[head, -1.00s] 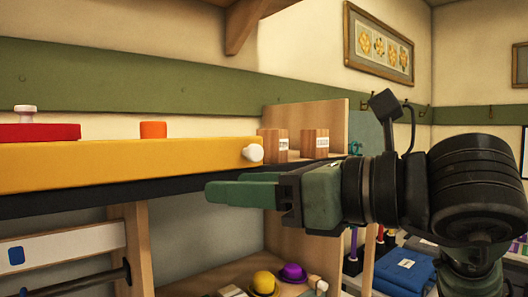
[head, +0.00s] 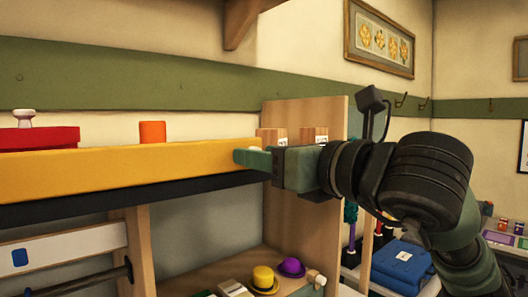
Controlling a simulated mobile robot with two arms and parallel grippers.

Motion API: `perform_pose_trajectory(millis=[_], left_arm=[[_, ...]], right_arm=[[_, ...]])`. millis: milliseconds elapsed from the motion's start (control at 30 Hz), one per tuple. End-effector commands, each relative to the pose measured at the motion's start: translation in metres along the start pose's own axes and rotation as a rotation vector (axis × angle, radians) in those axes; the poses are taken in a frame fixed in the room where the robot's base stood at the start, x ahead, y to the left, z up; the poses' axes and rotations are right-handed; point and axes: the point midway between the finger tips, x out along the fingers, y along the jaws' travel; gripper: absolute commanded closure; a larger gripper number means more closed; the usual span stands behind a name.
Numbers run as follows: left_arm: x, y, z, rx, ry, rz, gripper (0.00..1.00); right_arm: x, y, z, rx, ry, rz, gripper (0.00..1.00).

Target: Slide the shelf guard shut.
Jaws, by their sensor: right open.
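The shelf guard is a long yellow panel (head: 120,165) along the front of the upper shelf, running from the left edge of the head view to near the wooden blocks. A white knob (head: 257,149) is on its right end and is mostly hidden behind my right gripper. My right gripper (head: 240,157) comes in from the right, with its green fingers at the knob. It is open; whether the fingers stand around the knob or touch it I cannot tell. My left gripper is not in view.
A wooden end panel (head: 335,112) closes the shelf's right side. Small hats (head: 264,281) lie on the lower shelf.

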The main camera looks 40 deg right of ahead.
Motion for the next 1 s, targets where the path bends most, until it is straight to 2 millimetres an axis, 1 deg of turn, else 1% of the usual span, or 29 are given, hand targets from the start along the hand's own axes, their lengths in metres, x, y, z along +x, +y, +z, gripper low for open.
perform_pose_trajectory(millis=[133, 167, 200, 267, 300, 1000], left_arm=[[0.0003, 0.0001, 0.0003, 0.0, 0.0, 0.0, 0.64], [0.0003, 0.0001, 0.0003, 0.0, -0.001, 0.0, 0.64], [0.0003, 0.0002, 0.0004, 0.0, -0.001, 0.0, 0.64], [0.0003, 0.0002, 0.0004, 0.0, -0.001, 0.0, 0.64], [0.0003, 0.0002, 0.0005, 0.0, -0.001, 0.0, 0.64], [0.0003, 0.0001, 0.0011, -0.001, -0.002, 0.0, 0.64]], right_arm=[[-0.0001, 0.0, -0.0002, 0.0, 0.0, 0.0, 0.53], [-0.0001, 0.0, -0.0002, 0.0, 0.0, 0.0, 0.61], [-0.0001, 0.0, -0.0002, 0.0, 0.0, 0.0, 0.72], [-0.0002, 0.0, -0.0001, 0.0, 0.0, 0.0, 0.89], [-0.0002, 0.0, -0.0001, 0.0, 0.0, 0.0, 1.0], [-0.0005, -0.0002, 0.0002, 0.0, -0.001, 0.0, 1.0]])
